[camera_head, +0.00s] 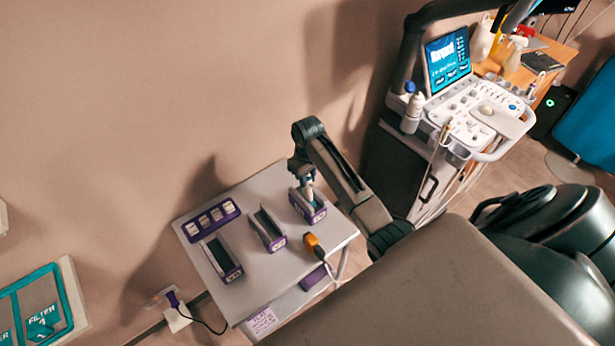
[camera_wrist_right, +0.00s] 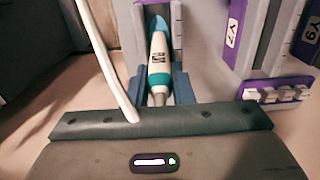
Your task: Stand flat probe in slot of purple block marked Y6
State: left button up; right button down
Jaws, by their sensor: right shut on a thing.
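My right gripper (camera_head: 306,182) is over the rightmost of three slotted purple blocks on the table. In the right wrist view my right gripper (camera_wrist_right: 160,88) is shut on a white probe (camera_wrist_right: 158,60) with teal bands. The probe's teal far end lies between the grey walls of the rightmost block's slot (camera_head: 318,212); how deep it sits I cannot tell. This block's label is not readable. The middle block (camera_head: 277,243) reads Y7 in the wrist view (camera_wrist_right: 232,33), and the left block (camera_head: 233,274) reads Y9 (camera_wrist_right: 311,32). My left gripper is not in view.
A purple strip with several pale tiles (camera_head: 211,220) lies at the back left of the grey table (camera_head: 258,282). An ultrasound cart (camera_head: 465,125) stands to the right. A white cable (camera_wrist_right: 105,60) hangs left of the held probe.

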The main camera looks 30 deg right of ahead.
jog(key=shift+f, duration=0.1)
jog(key=c, duration=1.2)
grip_release()
jog(key=shift+o, duration=0.2)
notch_tip(320, 180, up, 8)
jog(key=b, duration=0.3)
jog(key=shift+r+p, duration=0.5)
jog(key=shift+r, duration=0.9)
